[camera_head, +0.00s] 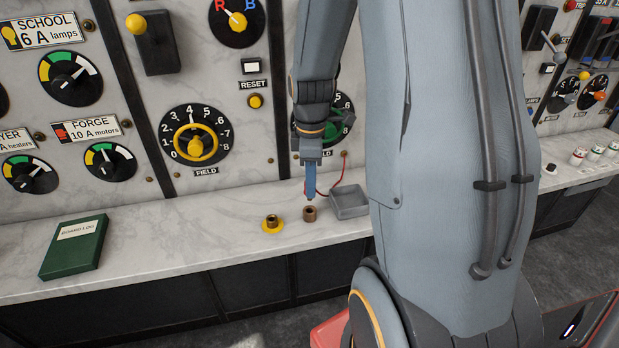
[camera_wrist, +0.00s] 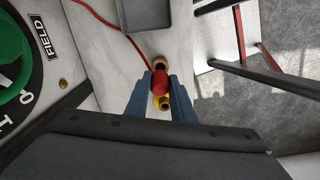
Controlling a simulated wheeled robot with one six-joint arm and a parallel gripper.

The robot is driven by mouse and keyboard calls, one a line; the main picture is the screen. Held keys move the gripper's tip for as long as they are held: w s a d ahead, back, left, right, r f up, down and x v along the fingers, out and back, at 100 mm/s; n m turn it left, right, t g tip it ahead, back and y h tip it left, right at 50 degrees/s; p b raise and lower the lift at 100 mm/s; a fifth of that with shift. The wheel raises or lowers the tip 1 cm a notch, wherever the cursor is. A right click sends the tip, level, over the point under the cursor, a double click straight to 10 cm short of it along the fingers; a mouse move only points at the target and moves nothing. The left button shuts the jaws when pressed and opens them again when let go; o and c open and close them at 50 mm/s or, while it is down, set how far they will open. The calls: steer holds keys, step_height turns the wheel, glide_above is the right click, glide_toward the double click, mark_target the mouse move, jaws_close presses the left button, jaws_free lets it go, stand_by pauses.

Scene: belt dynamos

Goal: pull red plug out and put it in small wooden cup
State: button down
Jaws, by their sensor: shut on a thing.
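My gripper (camera_head: 310,193) points down above the marble ledge and is shut on the red plug (camera_wrist: 159,82), which shows between the two blue fingers in the wrist view. In the head view the fingers hide most of the plug. A red cord (camera_head: 333,187) runs from the panel to it. The small wooden cup (camera_head: 310,214) stands upright on the ledge just under the fingertips. It also shows in the wrist view (camera_wrist: 158,61), partly hidden behind the plug. I cannot tell whether the plug's tip is inside the cup's mouth.
A grey tray (camera_head: 349,203) sits close on the right. A green book (camera_head: 75,246) lies at the left. The panel with dials (camera_head: 195,142) rises behind. The ledge between book and saucer is clear.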

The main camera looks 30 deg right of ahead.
steer(key=shift+f+b, duration=0.5)
steer(key=shift+f, duration=0.8)
steer(key=shift+p, duration=0.8)
stand_by(0.7)
steer(key=shift+f+b, duration=0.8)
steer(key=shift+f, duration=0.95)
steer(key=c, duration=1.4)
jaws_free()
steer(key=shift+c, duration=0.2)
steer(key=shift+r+b, duration=0.9)
steer(key=shift+r, duration=3)
